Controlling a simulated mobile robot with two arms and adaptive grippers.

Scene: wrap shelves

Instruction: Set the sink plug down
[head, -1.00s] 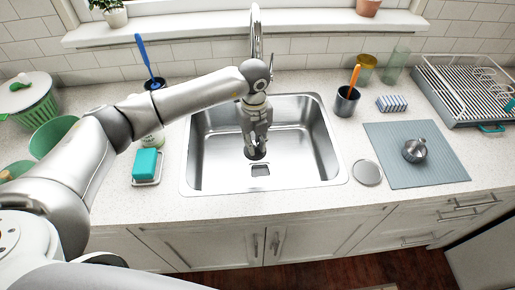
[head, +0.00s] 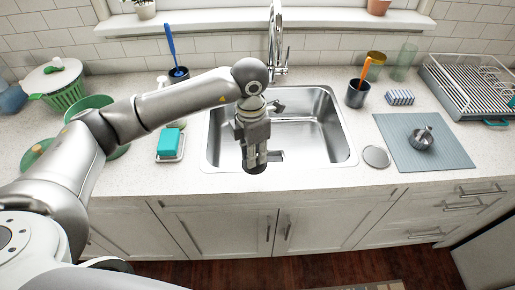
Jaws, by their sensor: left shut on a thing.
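My left gripper (head: 254,160) points straight down and is shut on a dark, round sink plug (head: 255,169), mostly hidden by the fingers. In the head view the plug overlaps the front rim of the steel sink (head: 310,133), left of its middle. I cannot tell how high it is above the rim or the counter. My right gripper is not in view.
The counter strip (head: 310,179) in front of the sink is clear. A teal sponge (head: 169,141) on a tray is at left. A grey disc (head: 376,156) and a mat (head: 449,151) with a metal pot (head: 421,138) are at right. The faucet (head: 275,40) stands behind.

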